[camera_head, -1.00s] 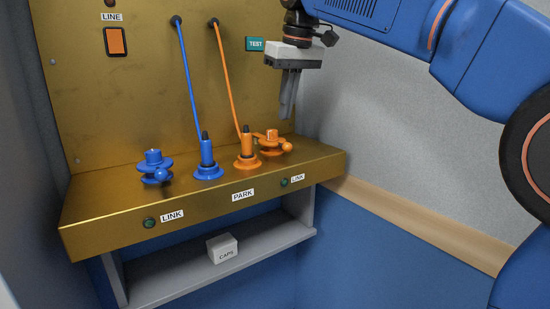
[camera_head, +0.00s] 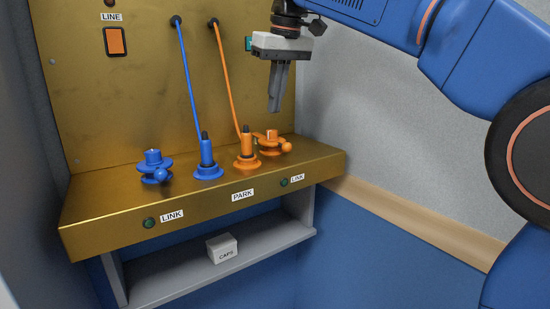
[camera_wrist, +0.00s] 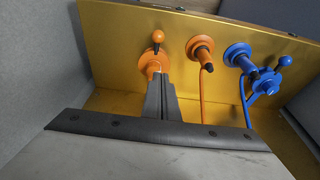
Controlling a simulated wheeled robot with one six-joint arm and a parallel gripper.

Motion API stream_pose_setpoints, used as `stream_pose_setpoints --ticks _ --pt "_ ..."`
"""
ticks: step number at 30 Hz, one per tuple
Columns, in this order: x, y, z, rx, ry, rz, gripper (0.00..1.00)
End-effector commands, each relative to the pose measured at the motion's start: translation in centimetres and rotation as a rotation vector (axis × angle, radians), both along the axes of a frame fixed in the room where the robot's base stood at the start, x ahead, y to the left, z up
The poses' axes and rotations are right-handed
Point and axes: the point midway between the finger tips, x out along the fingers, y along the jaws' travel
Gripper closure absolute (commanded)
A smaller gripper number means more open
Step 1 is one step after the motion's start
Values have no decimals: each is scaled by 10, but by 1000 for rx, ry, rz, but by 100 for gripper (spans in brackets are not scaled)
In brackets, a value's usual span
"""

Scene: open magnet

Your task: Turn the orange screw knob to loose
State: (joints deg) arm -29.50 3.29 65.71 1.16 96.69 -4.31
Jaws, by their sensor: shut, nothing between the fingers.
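The orange screw knob (camera_head: 271,142) stands at the right end of the gold ledge, with a round base and a ball-ended handle. In the wrist view the knob (camera_wrist: 151,62) lies just beyond my fingertips, its ball (camera_wrist: 158,36) pointing up in the picture. My gripper (camera_head: 274,108) points down above the knob, shut and empty, with a visible gap between the fingertips and the knob. In the wrist view my gripper (camera_wrist: 160,78) overlaps the near side of the knob and hides part of it.
Left of the knob stands the orange plug (camera_head: 246,148) with its cable, then the blue plug (camera_head: 207,158) and the blue knob (camera_head: 154,168). The gold back panel (camera_head: 140,100) rises behind, a grey wall (camera_head: 380,140) to the right.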

Motion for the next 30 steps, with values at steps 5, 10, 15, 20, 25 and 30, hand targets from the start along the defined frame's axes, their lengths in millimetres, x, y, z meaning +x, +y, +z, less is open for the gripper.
stream_pose_setpoints --ticks 5,10,15,20,25,30 --pt "-1 -1 -20 -1 2 0 100" --pt "0 -1 -39 -1 2 -1 100" --pt "0 -1 -53 0 1 -1 100" --pt "0 -1 -60 0 1 -1 100" --pt "0 -1 -62 0 1 -1 100" --pt "0 -1 -62 0 1 -1 100"
